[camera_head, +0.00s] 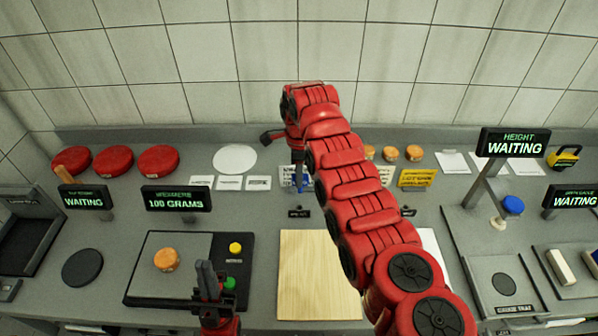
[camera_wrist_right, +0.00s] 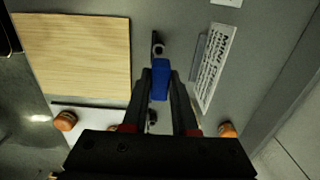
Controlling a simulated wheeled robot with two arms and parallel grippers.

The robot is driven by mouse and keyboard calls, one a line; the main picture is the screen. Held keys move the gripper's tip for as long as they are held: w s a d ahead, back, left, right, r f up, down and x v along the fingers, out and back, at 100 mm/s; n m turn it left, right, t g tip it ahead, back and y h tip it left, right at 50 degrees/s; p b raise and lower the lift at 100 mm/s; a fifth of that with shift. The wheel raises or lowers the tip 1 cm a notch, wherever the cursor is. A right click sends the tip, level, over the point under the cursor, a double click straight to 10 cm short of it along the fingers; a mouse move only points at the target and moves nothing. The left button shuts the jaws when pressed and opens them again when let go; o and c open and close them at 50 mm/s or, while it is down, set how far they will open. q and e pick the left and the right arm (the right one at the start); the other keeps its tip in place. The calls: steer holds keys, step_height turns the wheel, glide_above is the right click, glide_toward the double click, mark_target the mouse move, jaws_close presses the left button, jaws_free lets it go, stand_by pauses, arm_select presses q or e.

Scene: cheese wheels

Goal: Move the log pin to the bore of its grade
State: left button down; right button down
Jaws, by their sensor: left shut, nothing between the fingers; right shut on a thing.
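The blue pin (camera_wrist_right: 161,80) sits between the fingertips of my right gripper (camera_wrist_right: 163,82) in the right wrist view. In the head view my right arm reaches to the back of the counter, with the blue pin (camera_head: 298,184) below the gripper. A small dark fitting (camera_head: 299,213) with a label is just in front of it, and a similar one (camera_head: 408,212) is to the right, partly behind my arm. I cannot tell whether the pin touches a bore. My left gripper (camera_head: 205,275) is shut and empty near the scale.
An orange cheese wheel (camera_head: 166,259) sits on the scale (camera_head: 150,285), whose display (camera_head: 176,199) reads 100 GRAMS. A wooden board (camera_head: 305,275) lies front centre. Red wheels (camera_head: 112,161) are back left. A white card (camera_wrist_right: 217,65) and a yellow card (camera_head: 417,179) stand at the back.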

steer(key=shift+s, duration=0.15)
steer(key=shift+a+f+b, duration=0.1)
steer(key=shift+f+b, duration=0.15)
steer(key=shift+b, duration=0.35)
steer(key=shift+f+b, duration=1.2)
steer(key=shift+f, duration=1.5)
steer(key=shift+b, duration=0.75)
steer(key=shift+s+f+b, duration=0.15)
steer(key=shift+f+b, duration=0.5)
steer(key=shift+f, duration=0.35)
steer(key=shift+r, duration=0.1)
steer(key=shift+r, duration=0.5)
